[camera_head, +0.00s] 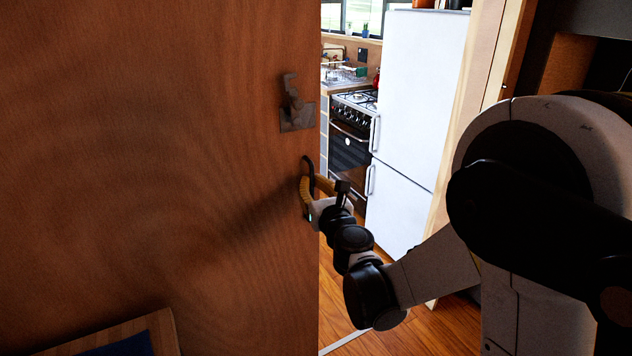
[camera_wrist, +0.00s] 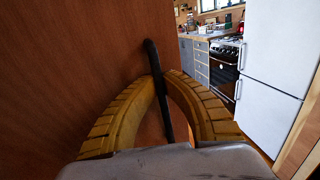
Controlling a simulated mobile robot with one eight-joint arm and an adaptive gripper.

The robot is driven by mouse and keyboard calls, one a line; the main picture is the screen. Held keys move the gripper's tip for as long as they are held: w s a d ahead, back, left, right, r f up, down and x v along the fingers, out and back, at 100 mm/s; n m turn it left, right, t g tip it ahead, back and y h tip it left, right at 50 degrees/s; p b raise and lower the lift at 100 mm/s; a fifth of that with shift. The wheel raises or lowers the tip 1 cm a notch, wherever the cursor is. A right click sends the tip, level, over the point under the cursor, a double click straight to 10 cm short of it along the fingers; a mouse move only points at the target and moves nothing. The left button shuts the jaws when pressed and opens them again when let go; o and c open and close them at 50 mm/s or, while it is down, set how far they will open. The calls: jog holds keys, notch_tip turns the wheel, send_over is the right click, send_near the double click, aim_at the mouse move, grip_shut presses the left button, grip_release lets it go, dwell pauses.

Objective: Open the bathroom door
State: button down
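The brown wooden door (camera_head: 160,150) fills the left of the head view and stands ajar, with the kitchen showing past its right edge. A dark, curved door handle (camera_head: 307,166) is near that edge, below a metal latch (camera_head: 292,103). My gripper (camera_head: 308,183) is at the handle. In the wrist view, the door (camera_wrist: 70,70) is on the left, and the yellow fingers of my gripper (camera_wrist: 168,78) curve together around the dark handle (camera_wrist: 154,58). The fingertips close on it near its upper part. The exact contact is partly hidden.
Beyond the door are a white fridge (camera_head: 418,110), a black oven (camera_head: 349,150) and a counter (camera_head: 340,87). A door frame (camera_head: 478,80) stands right of the opening. Wooden floor (camera_head: 425,335) shows below. A wooden-edged item (camera_head: 163,335) is at the bottom left.

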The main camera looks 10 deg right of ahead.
jog(key=c, duration=1.5)
grip_release()
jog(key=s+d, duration=0.1)
jog(key=s, duration=1.1)
jog(key=shift+d, duration=0.4)
jog(key=s+a+n+g+y, duration=0.4)
jog(key=s+n, duration=0.4)
jog(key=n, duration=1.3)
jog(key=s+d+f+n+g+h, duration=0.3)
jog(key=s+d+n, duration=0.2)
jog(key=s+n, duration=0.1)
jog(key=s+d+f+n+g+h, duration=0.3)
jog(key=s+d+n, duration=0.3)
jog(key=s+n, duration=0.1)
jog(key=shift+s+f+g+h, duration=0.15)
jog(key=shift+s+g+h, duration=0.1)
jog(key=shift+g+h, duration=0.15)
